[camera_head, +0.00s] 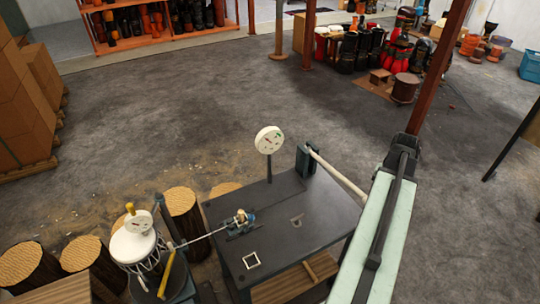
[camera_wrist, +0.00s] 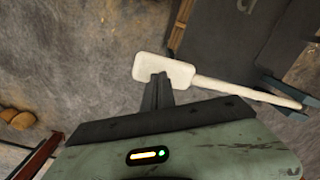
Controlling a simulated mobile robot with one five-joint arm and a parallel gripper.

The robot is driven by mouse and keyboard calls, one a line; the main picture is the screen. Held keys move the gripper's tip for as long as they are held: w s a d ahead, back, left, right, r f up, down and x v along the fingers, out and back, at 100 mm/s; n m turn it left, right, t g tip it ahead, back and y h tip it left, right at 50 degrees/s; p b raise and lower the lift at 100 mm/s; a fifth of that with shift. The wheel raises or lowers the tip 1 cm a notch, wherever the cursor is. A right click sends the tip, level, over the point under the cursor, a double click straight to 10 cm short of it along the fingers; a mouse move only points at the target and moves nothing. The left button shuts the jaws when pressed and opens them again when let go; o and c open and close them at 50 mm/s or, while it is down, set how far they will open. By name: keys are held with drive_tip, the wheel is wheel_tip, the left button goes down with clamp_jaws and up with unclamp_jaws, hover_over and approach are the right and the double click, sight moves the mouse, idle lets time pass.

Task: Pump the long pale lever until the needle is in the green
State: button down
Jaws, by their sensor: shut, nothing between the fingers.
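The long pale lever (camera_head: 337,174) runs from a dark pivot block (camera_head: 307,160) at the right rear of the dark bench down to the right, behind my arm. In the wrist view its shaft (camera_wrist: 240,91) ends in a broad flat paddle. My gripper (camera_wrist: 160,78) is shut and empty, its fingertips overlapping the paddle's lower edge in the picture; I cannot tell whether they touch. It is hidden in the head view. A white round gauge (camera_head: 269,140) on a post behind the bench has a green mark at its right; its needle is too small to read surely.
The dark bench (camera_head: 290,250) carries a small clamp (camera_head: 240,221) with a rod to a drum (camera_head: 133,243) at the left, which has a second small dial (camera_head: 139,221). Wooden stumps (camera_head: 182,213) stand left. Open floor lies behind the bench; a rust-red post (camera_head: 440,62) stands right.

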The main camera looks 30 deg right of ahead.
drive_tip(key=shift+f, duration=0.15)
idle(0.4)
wheel_tip(320, 180, down, 18)
drive_tip(key=b, duration=1.8)
wheel_tip(320, 180, up, 19)
drive_tip(key=p, duration=1.8)
drive_tip(key=shift+s+p, duration=0.15)
drive_tip(key=shift+p, duration=0.2)
drive_tip(key=shift+f+b, duration=0.3)
drive_tip(key=shift+f, duration=0.05)
wheel_tip(320, 180, down, 18)
drive_tip(key=b, duration=1.8)
wheel_tip(320, 180, up, 19)
drive_tip(key=p, duration=1.8)
drive_tip(key=shift+s+f+p, duration=0.15)
drive_tip(key=shift+f+p, duration=0.05)
drive_tip(key=shift+p, duration=0.15)
drive_tip(key=shift+f, duration=0.15)
drive_tip(key=shift+f+b, duration=0.15)
drive_tip(key=shift+b, duration=0.2)
